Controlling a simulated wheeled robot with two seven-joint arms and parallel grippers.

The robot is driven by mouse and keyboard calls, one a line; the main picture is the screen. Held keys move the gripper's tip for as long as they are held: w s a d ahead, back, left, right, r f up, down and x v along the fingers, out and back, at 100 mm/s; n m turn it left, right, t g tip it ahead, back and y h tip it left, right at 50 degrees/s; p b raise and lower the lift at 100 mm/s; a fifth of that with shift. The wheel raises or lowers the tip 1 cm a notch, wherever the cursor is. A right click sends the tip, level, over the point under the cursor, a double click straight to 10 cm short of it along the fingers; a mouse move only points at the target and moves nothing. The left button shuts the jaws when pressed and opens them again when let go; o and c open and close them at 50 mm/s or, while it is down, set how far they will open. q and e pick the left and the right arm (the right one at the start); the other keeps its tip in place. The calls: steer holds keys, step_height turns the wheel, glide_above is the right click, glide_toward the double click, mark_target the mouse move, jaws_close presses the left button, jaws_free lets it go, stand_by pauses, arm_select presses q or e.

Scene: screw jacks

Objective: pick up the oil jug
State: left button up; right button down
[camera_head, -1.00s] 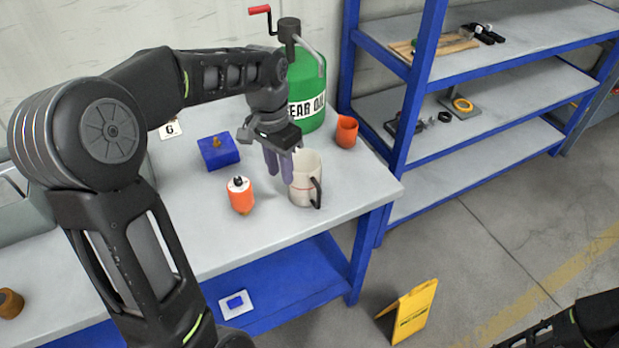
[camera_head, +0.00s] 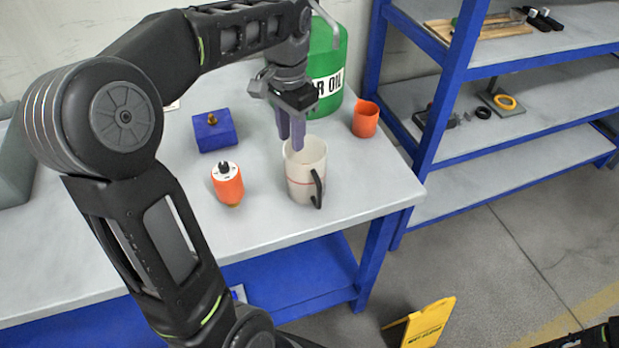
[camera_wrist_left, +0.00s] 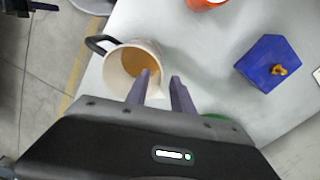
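The oil jug (camera_head: 306,172) is a cream jug with a red line and a black handle, standing upright on the bench near its right end. In the left wrist view the jug (camera_wrist_left: 112,72) shows its open mouth with amber inside. My left gripper (camera_head: 292,143) points down at the jug's rim on the far side from the handle. In the left wrist view its fingers (camera_wrist_left: 160,88) are apart, one over the mouth and one outside the rim, with the wall's edge between them. I cannot tell how deep they reach.
An orange-and-white bottle (camera_head: 228,184) and a blue block with a brass fitting (camera_head: 214,131) stand left of the jug. An orange cup (camera_head: 365,119) and a green oil can (camera_head: 327,72) stand behind it. A blue-framed shelf (camera_head: 450,95) is at the right.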

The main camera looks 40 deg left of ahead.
arm_select(q)
steer(key=shift+f, duration=1.25)
steer(key=shift+s+f, duration=0.1)
steer(key=shift+f, duration=0.05)
step_height(320, 180, down, 5)
steer(key=shift+p, duration=0.3)
steer(key=shift+c, duration=0.4)
steer(key=shift+d, duration=0.1)
jaws_close()
stand_by(0.6)
